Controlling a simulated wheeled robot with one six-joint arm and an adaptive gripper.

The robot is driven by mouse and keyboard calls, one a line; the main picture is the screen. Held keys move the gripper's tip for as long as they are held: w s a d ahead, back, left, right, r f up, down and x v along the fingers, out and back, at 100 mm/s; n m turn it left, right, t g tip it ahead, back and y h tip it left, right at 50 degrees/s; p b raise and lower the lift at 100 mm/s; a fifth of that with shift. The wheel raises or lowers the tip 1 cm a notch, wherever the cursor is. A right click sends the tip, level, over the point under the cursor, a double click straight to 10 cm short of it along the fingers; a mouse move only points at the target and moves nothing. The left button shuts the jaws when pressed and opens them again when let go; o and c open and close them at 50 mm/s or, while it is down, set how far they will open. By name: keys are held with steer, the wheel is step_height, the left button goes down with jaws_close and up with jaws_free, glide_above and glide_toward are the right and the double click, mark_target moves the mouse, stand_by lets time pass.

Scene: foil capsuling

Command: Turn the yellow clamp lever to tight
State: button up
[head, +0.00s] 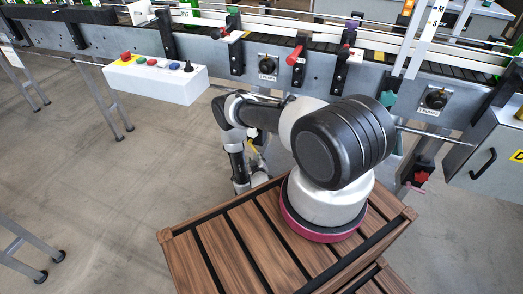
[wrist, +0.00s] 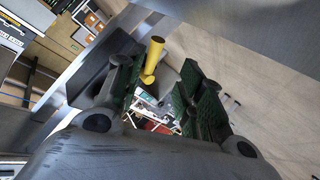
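The yellow clamp lever (wrist: 153,58) shows in the wrist view as a short rod with a rounded knob, in the gap between the fingers of my gripper (wrist: 165,92). It is nearer the left finger; whether it touches that finger I cannot tell. My gripper is open, with a clear gap between its dark, green-padded fingers. In the head view a small bit of yellow (head: 251,146) shows beside my arm below the conveyor's side, and my arm largely hides the gripper there. The clamp's body is not clearly visible.
The conveyor's grey side rail (head: 205,52) runs across the back with knobs and red and green handles. A white button box (head: 155,80) juts out left of my arm. A grey cabinet (head: 492,160) stands at right. Open floor (head: 110,190) lies at left.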

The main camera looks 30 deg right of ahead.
mark_target(255, 151)
steer(key=x, duration=0.8)
steer(key=shift+s+d+r, duration=0.1)
steer(key=shift+d+r, duration=0.25)
jaws_close()
